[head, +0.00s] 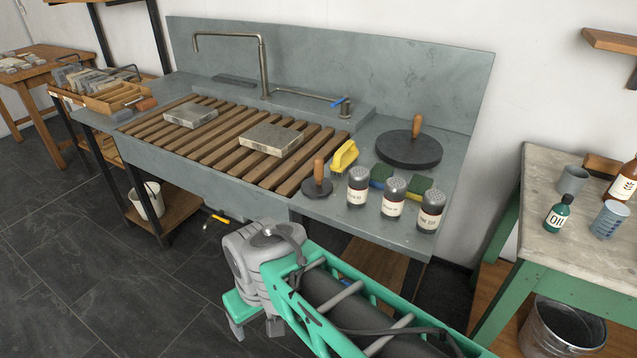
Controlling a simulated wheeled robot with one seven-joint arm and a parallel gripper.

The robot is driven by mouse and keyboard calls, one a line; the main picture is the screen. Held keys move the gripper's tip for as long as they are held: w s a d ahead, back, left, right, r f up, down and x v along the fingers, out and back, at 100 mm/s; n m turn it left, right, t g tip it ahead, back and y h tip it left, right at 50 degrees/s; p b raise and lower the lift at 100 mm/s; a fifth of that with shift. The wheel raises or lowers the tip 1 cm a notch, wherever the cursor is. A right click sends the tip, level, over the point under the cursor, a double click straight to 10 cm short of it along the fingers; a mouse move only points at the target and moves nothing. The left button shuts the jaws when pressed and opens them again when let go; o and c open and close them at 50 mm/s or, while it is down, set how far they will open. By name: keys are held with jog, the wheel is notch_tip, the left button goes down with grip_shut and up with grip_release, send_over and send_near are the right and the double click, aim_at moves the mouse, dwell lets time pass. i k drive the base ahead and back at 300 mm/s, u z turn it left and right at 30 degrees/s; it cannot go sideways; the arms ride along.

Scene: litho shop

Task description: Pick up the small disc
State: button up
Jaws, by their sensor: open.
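The small disc (317,188) is dark and round with an upright wooden knob. It lies flat on the grey stone counter, at the right end of the wooden slats near the front edge. A larger dark disc (409,151) with a similar handle lies farther back on the right. My gripper (255,328) is low in front of the sink unit, below counter height and to the left of the small disc. Its two grey fingers point down, apart, with nothing seen between them. My arm's green frame fills the bottom middle.
Several shakers (394,197) stand right of the small disc, with sponges (381,176) behind them. A yellow brush (344,156) lies behind it. Two stone slabs (270,140) rest on the slats (228,136). A faucet (263,65) rises behind. A green-framed table (560,240) stands right.

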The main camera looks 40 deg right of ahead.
aim_at(317, 186)
jog(key=k, duration=0.45)
jog(key=u, duration=0.2)
jog(key=i, duration=1.35)
jog(key=z, duration=0.7)
